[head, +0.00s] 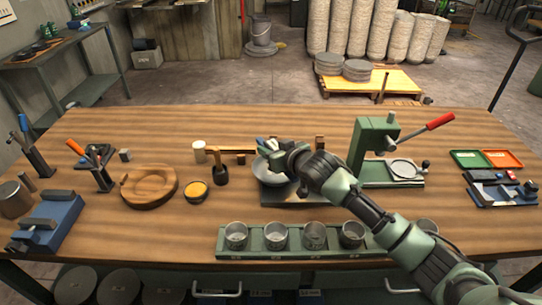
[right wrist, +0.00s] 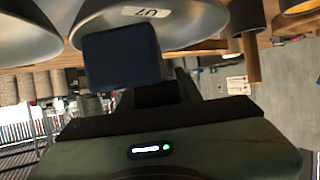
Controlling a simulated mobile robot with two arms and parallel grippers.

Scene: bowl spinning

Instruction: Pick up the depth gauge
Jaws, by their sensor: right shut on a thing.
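My right gripper (head: 264,147) is at the middle of the bench, above a grey metal bowl (head: 270,176). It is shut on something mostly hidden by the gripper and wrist. A small blue part shows at its tip in the head view. In the right wrist view a dark blue block (right wrist: 122,55) stands in front of the gripper body; I cannot tell whether it is a finger or the held thing. I cannot identify the depth gauge for certain. A wooden bar (head: 232,151) lies just left of the gripper. My left gripper is not in view.
A green rack with several metal cups (head: 236,233) lies along the front. A green lever press (head: 372,148) stands right of the gripper. A round wooden piece (head: 149,186), a yellow-filled bowl (head: 196,191) and a blue vise (head: 48,222) are left. Bare bench lies behind.

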